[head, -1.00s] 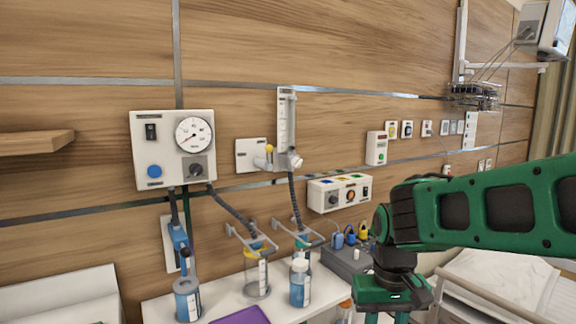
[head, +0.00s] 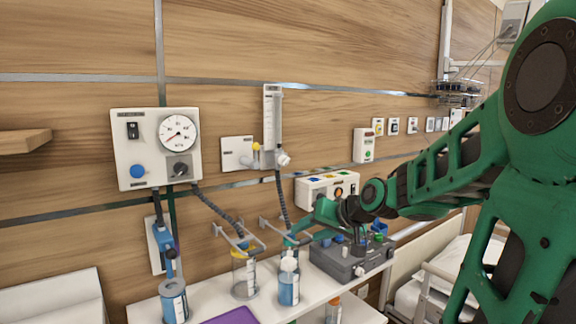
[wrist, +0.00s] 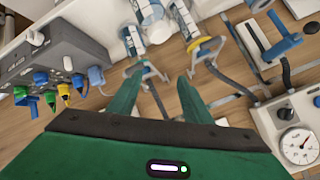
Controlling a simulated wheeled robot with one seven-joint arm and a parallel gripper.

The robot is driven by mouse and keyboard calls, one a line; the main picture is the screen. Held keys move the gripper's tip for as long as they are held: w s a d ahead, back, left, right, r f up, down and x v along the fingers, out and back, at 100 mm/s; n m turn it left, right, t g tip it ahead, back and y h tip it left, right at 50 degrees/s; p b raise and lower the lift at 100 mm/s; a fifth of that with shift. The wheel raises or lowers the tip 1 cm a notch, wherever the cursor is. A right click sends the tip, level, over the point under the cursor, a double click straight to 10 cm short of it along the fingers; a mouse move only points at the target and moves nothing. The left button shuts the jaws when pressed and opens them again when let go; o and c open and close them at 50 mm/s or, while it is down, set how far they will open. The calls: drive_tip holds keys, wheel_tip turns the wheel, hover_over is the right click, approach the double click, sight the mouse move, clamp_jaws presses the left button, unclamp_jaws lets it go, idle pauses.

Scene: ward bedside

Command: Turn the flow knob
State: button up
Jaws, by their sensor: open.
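The flowmeter (head: 271,118) is a clear upright tube on the wall with a yellow-tipped fitting at its base. A white knob (head: 283,159) sticks out at its lower right; I take this as the flow knob. My gripper (head: 298,236) is below and slightly right of the knob, in front of the hose and near the bottles. In the wrist view, my gripper's two green fingers (wrist: 160,95) are spread with nothing between them. I cannot make out the white knob in the wrist view; my gripper body may hide it.
A gauge panel (head: 122,165) with a black knob is on the wall at left. Bottles (head: 289,287) and jars stand on the shelf (head: 330,304) below. A grey box (head: 338,262) with coloured plugs and a control box (head: 305,190) lie near my arm.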

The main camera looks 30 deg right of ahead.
drive_tip(key=w+d+r+m+t, duration=0.1)
drive_tip(key=w+d+r+t, duration=0.3)
drive_tip(key=r, duration=0.4)
drive_tip(key=m+t, duration=0.2)
drive_tip(key=t, duration=0.1)
approach(288, 161)
drive_tip(key=w, duration=0.9)
drive_tip(key=shift+a+f, duration=0.1)
drive_tip(key=shift+a, duration=0.1)
drive_tip(key=c, duration=1)
